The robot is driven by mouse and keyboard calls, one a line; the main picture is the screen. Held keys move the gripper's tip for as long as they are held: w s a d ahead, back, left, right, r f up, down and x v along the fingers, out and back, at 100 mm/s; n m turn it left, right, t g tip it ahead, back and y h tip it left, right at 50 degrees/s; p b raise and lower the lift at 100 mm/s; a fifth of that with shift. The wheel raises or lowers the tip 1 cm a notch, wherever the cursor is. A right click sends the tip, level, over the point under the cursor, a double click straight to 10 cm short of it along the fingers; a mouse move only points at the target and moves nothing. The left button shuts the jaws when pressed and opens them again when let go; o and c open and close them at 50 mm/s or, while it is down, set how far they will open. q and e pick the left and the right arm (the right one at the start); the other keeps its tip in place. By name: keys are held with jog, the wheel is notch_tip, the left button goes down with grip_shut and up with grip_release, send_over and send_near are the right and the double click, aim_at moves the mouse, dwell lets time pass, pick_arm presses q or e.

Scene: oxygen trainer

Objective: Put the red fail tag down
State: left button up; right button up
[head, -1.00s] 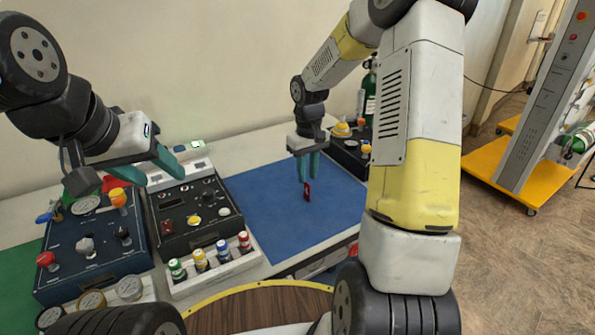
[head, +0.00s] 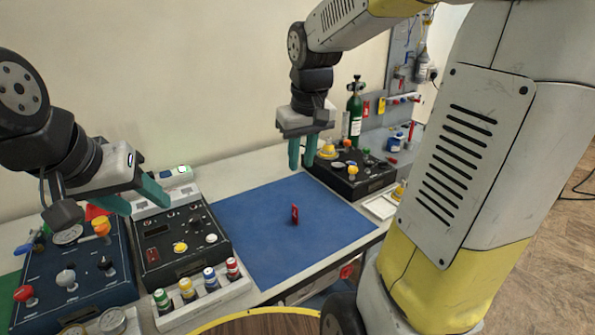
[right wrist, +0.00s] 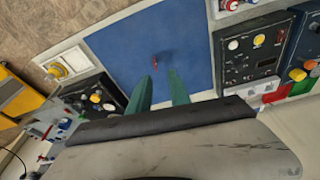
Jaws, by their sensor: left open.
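The red fail tag (head: 295,214) stands upright on the blue mat (head: 262,262), near the mat's middle. It also shows in the right wrist view (right wrist: 156,61) as a small red piece beyond the fingertips. My right gripper (head: 301,168) is open and empty, raised above the mat's back edge and clear of the tag. Its two green fingers (right wrist: 160,88) are apart in the right wrist view with nothing between them. My left gripper (head: 148,203) is open and empty at the left, over the control panels.
A black panel (head: 185,245) with knobs and a rack of coloured bottles (head: 205,290) stand left of the mat. Another knobbed black box (head: 350,176) and a green cylinder (head: 354,112) stand at the back right. The mat around the tag is clear.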

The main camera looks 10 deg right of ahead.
jog(key=s+a+r+m+t+y, duration=0.1)
jog(key=s+r+m+t+y, duration=0.1)
jog(key=s, duration=1.1)
jog(key=shift+s+a+r+t, duration=0.15)
jog(key=shift+a+r+t, duration=0.1)
jog(key=shift+r+t, duration=0.35)
jog(key=shift+f, duration=0.15)
